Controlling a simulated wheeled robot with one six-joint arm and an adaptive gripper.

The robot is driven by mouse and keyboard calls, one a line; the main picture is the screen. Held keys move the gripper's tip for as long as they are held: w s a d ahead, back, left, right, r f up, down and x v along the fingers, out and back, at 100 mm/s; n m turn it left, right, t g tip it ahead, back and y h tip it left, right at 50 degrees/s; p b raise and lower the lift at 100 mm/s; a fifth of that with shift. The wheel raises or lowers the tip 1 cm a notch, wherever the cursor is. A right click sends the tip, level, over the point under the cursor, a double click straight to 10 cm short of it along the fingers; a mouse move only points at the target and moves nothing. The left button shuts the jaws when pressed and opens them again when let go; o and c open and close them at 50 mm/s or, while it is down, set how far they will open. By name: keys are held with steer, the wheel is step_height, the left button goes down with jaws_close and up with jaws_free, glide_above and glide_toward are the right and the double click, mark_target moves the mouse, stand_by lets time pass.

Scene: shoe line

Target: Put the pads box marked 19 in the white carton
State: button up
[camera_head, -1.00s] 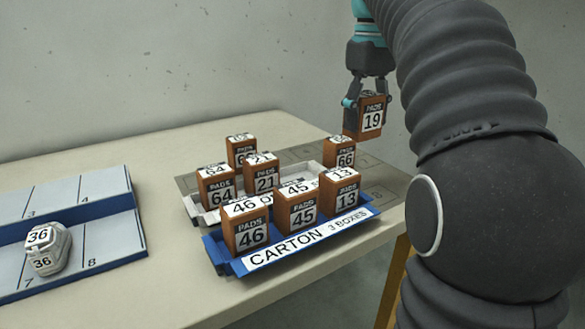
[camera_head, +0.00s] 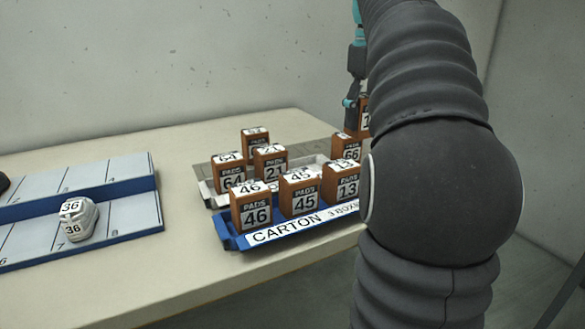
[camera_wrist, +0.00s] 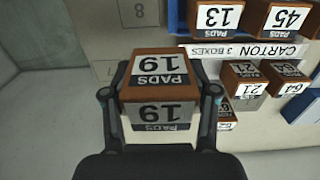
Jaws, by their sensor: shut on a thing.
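My gripper (camera_wrist: 160,95) is shut on the brown pads box marked 19 (camera_wrist: 161,66), one finger on each side in the wrist view. In the head view, box 19 (camera_head: 364,115) is mostly hidden behind my arm, at the back right near the box marked 66 (camera_head: 350,148). The white carton (camera_head: 208,199) lies on the table behind the blue carton. Boxes 64 (camera_head: 231,179) and 21 (camera_head: 272,170) stand at it; its floor is largely hidden by boxes.
The blue carton (camera_head: 229,241), labelled "CARTON 3 BOXES", holds boxes 46 (camera_head: 256,214), 45 (camera_head: 304,201) and 13 (camera_head: 347,188). Another pads box (camera_head: 255,141) stands behind. A blue-edged rack (camera_head: 110,197) with a shoe marked 36 (camera_head: 77,219) is at left. The table front is clear.

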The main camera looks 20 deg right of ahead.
steer(key=w+a+f, duration=0.4)
steer(key=w+a, duration=0.1)
steer(key=w+a+f+b, duration=0.1)
steer(key=w+a+f, duration=0.1)
steer(key=w, duration=0.1)
steer(key=shift+a+f, duration=0.15)
steer(key=shift+f, duration=0.05)
steer(key=shift+f+b, duration=0.45)
steer(key=shift+f, duration=1.55)
steer(key=shift+f, duration=0.15)
steer(key=o, duration=0.9)
step_height(320, 180, up, 12)
steer(key=p, duration=0.2)
